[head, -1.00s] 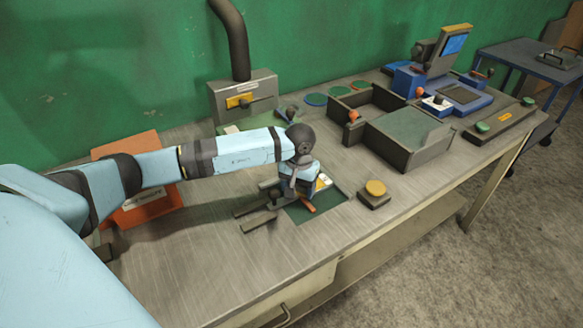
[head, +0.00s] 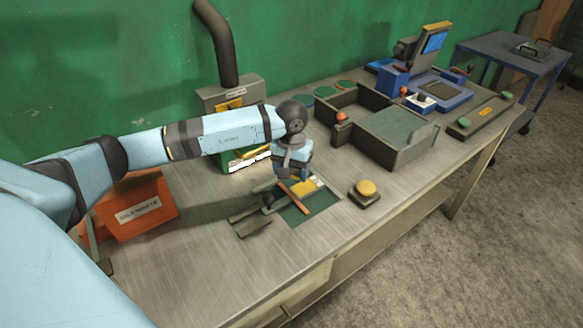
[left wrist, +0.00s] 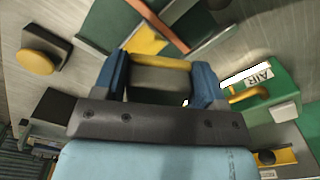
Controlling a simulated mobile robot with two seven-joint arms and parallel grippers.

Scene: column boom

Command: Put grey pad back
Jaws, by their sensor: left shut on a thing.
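My left gripper (head: 290,170) hangs above a flat fixture (head: 268,208) with a dark green bed (head: 312,204). In the left wrist view its blue fingers (left wrist: 160,80) are shut on a grey block, which looks like the grey pad (left wrist: 158,84), with a yellow strip along its edge. The pad is hard to make out in the head view, hidden by the gripper. An orange bar (head: 294,196) and a yellow piece (head: 305,187) lie at the fixture below the gripper; they also show in the left wrist view. My right gripper is not in view.
A yellow button on a dark base (head: 366,190) stands right of the fixture. An orange bin (head: 138,208) is at left, a green box (head: 245,160) behind. A dark open tray (head: 348,110) and blue device (head: 436,93) stand farther right. The bench front is bare.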

